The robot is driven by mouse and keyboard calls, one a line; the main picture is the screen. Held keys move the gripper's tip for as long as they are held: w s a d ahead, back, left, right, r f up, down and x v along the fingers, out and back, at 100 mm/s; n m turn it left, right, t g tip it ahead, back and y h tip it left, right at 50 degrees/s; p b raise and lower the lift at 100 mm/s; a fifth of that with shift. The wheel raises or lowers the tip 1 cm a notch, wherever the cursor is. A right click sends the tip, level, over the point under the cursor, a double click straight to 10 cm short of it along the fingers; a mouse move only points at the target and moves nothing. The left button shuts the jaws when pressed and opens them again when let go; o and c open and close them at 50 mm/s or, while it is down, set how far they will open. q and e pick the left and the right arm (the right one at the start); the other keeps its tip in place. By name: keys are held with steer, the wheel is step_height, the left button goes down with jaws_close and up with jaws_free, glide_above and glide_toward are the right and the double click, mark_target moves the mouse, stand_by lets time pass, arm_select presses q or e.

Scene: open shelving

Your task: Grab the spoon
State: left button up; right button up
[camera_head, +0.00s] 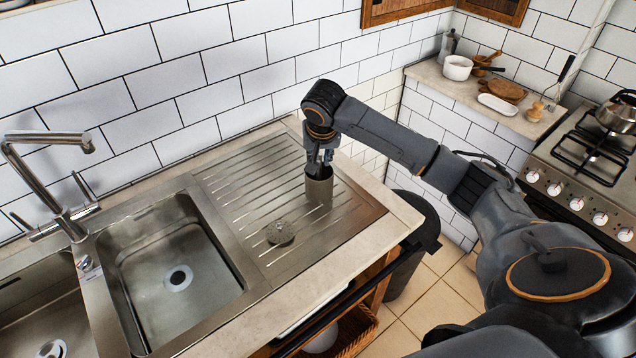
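My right gripper (318,168) points down at the mouth of a grey-brown cup (319,188). The cup stands upright on the ribbed steel drainboard (355,212), right of the sink. The fingertips are at or just inside the cup's rim; I cannot tell which, nor whether they hold anything. No spoon can be made out; the gripper and the cup wall hide the cup's inside. My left gripper is not in view.
A round grey scrubber (279,233) lies on the drainboard in front of the cup. The steel sink (175,262) and tall faucet (42,170) are at left. A tiled wall rises close behind. The stove (590,165) is at right.

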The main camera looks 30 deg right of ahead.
mark_target(318, 180)
steer(key=shift+w+d+f, duration=0.1)
steer(key=shift+w+f, duration=0.1)
steer(key=shift+f, duration=0.4)
steer(key=p+x, duration=0.2)
steer(key=x, duration=0.2)
steer(key=shift+w, duration=0.2)
steer(key=shift+w+d+f, duration=0.15)
steer(key=shift+w+f, duration=0.05)
steer(key=shift+f, duration=0.35)
jaws_close()
